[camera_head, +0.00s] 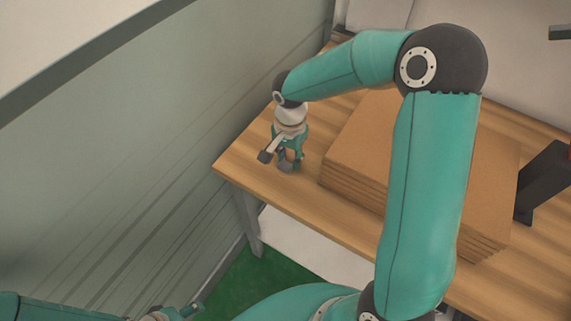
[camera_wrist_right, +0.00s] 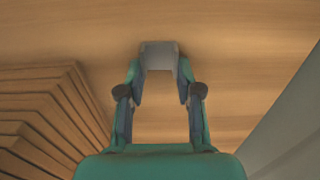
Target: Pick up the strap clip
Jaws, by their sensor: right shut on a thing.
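My right gripper (camera_head: 283,162) points down over the near left corner of the wooden table, left of the cardboard stack. In the right wrist view its two fingers (camera_wrist_right: 160,75) close on a small grey block-like piece (camera_wrist_right: 159,56), which I take to be the strap clip. The wood surface shows behind it. In the head view the fingers mostly hide the clip, and I cannot tell whether it is clear of the table. My left gripper (camera_head: 178,312) shows only in part at the bottom edge; its fingers are too small and cut off to read.
A stack of flat brown cardboard sheets (camera_head: 345,160) lies on the wooden table (camera_head: 240,165) right of my right gripper. A grey-green wall (camera_head: 150,150) stands close on the left. A dark stand (camera_head: 543,182) is at the right. Green floor (camera_head: 235,285) shows below.

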